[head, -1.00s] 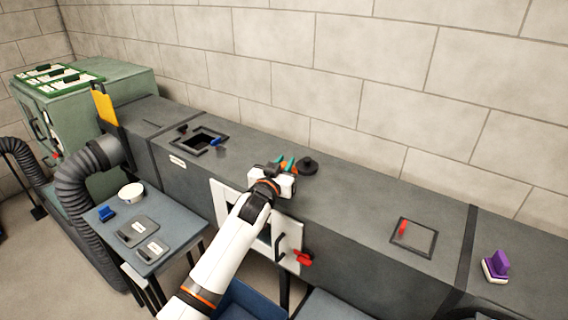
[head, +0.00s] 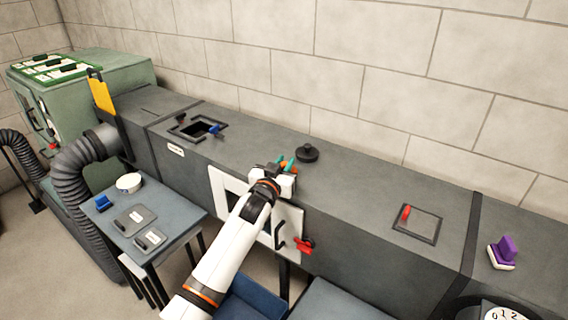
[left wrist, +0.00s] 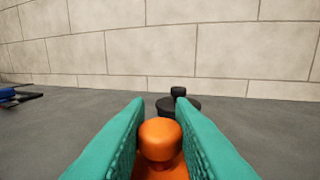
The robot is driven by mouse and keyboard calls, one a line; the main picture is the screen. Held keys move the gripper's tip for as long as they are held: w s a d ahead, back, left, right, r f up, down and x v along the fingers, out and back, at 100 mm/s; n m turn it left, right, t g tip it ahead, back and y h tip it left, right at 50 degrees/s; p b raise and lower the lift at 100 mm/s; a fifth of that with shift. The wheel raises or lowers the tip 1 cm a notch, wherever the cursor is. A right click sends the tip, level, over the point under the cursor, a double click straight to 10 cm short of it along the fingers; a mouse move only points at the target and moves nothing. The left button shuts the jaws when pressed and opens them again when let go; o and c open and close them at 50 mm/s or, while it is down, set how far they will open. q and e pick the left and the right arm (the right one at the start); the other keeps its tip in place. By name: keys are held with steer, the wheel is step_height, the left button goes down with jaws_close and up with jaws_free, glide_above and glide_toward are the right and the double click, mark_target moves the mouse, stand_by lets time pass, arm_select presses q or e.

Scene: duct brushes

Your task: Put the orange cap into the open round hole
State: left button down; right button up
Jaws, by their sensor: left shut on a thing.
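My left gripper (head: 284,164) has teal fingers and is shut on the orange cap (left wrist: 160,138). In the left wrist view the cap, with a round knob on top, sits between the two fingers. In the head view the gripper is over the front part of the grey duct's top, and the cap is mostly hidden by the wrist. A black round disc with a knob (head: 307,153) stands on the duct, beyond the gripper and to its right; it also shows in the left wrist view (left wrist: 178,105). I cannot make out an open round hole. My right gripper is not in view.
A square opening (head: 198,129) with a blue piece lies left on the duct. A framed hatch with a red handle (head: 407,213) and a purple brush (head: 502,252) lie right. A small table (head: 163,226) stands at front left. The block wall is behind.

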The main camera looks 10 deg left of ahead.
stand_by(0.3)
arm_select(q)
steer(key=c, duration=1.2)
jaws_free()
steer(key=shift+o, duration=0.2)
steer(key=shift+s, duration=0.1)
